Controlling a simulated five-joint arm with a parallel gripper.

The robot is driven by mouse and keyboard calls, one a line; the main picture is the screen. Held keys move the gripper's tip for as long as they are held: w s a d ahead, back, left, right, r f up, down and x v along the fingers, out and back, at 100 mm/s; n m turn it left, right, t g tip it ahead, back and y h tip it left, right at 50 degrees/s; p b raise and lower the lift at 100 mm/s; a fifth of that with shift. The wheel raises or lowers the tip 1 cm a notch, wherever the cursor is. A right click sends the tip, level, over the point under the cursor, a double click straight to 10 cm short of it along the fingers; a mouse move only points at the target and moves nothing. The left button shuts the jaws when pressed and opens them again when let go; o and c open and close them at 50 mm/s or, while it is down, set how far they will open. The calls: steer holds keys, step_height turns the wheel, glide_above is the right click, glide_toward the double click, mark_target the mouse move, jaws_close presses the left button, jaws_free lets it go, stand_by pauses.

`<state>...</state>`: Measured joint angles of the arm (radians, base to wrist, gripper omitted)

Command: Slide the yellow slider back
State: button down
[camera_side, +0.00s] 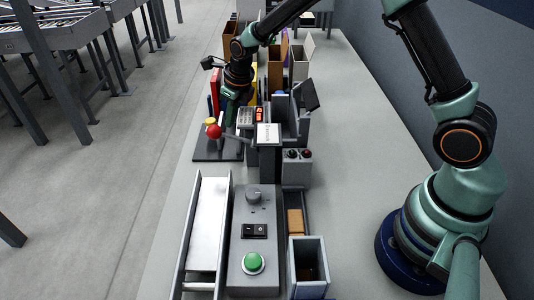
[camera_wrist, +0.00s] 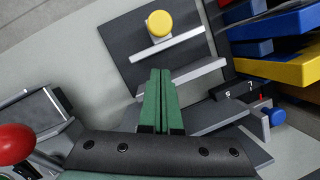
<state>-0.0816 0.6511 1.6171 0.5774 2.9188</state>
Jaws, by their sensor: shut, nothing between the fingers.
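The yellow slider's round knob (camera_wrist: 160,22) shows at the top of the wrist view, on a dark plate beside a pale bar. In the side view the yellow knob (camera_side: 210,121) is just behind the red ball, above a dark base plate (camera_side: 205,154). My gripper (camera_wrist: 160,72) is shut and empty, its green fingers pressed together. In the wrist view its tips lie below the knob, in front of the plate, with a visible gap to the knob. In the side view my gripper (camera_side: 230,118) is right of the knob; its tips are hard to make out.
A red ball lever (camera_side: 214,131) stands close by and shows at the wrist view's left edge (camera_wrist: 15,143). Blue and yellow bins (camera_wrist: 288,70) and a blue knob (camera_wrist: 277,117) lie at right. A grey control box (camera_side: 253,235) stands nearer the side camera.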

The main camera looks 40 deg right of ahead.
mark_target(214, 123)
steer(key=shift+w+a+f, duration=0.1)
steer(key=shift+w+a, duration=0.15)
steer(key=shift+w, duration=0.55)
steer(key=shift+w+a+f, duration=0.1)
steer(key=shift+w+a, duration=0.15)
steer(key=shift+w, duration=0.55)
steer(key=shift+w+a+f, duration=0.1)
steer(key=shift+w+a, duration=0.45)
steer(key=shift+w, duration=0.25)
steer(key=shift+s, duration=0.1)
steer(key=shift+s, duration=0.1)
